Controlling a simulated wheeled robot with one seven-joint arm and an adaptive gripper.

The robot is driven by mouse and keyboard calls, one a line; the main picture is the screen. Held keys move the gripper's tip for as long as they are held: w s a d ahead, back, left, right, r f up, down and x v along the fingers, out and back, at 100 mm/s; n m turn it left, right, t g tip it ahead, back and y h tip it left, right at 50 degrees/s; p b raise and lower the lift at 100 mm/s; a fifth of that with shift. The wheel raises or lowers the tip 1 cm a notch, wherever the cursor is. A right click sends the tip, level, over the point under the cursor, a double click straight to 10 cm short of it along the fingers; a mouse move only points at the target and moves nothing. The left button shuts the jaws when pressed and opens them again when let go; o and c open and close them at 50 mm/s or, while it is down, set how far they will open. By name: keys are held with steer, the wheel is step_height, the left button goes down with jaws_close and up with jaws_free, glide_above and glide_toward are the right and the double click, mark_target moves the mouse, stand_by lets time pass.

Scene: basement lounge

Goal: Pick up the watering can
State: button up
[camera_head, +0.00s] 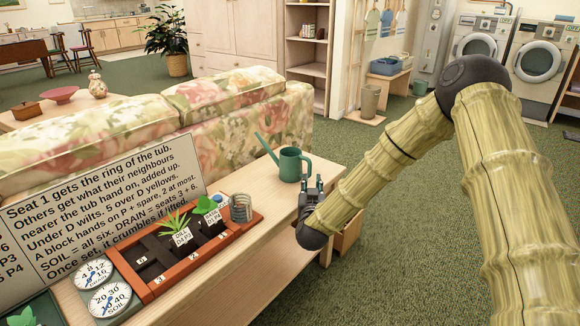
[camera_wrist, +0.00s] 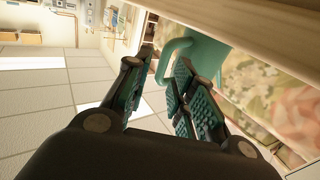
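A green watering can (camera_head: 289,167) stands upright on the wooden table (camera_head: 262,213) near its far right end, its long spout pointing up and left. Its handle is on the right, towards my gripper (camera_head: 312,187). My gripper is just right of and in front of the can, at about the height of its lower body. In the wrist view, the can (camera_wrist: 206,55) shows beyond the fingers, and its handle loop appears between or just past the two fingertips (camera_wrist: 166,60). The fingers are apart. I cannot tell whether either touches the handle.
An orange planter tray (camera_head: 160,283) with small plants, a wire-like cylinder (camera_head: 240,208), two dials (camera_head: 109,299) and a text board (camera_head: 100,215) share the table. A floral sofa (camera_head: 215,115) stands behind it. Green carpet (camera_head: 400,235) lies open to the right.

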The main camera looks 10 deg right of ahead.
mark_target(310, 172)
steer(key=w, duration=0.3)
steer(key=shift+a+f, duration=0.1)
steer(key=shift+f, duration=0.15)
steer(key=shift+w+d+r+b, duration=0.2)
steer(key=shift+w+b, duration=0.1)
steer(key=shift+b, duration=0.2)
steer(key=b+x, duration=0.1)
steer(key=x, duration=0.2)
steer(key=shift+w+d, duration=0.1)
steer(key=shift+w, duration=0.05)
steer(key=shift+w+d+r, duration=0.1)
steer(key=shift+w, duration=0.45)
steer(key=shift+c, duration=0.4)
jaws_close()
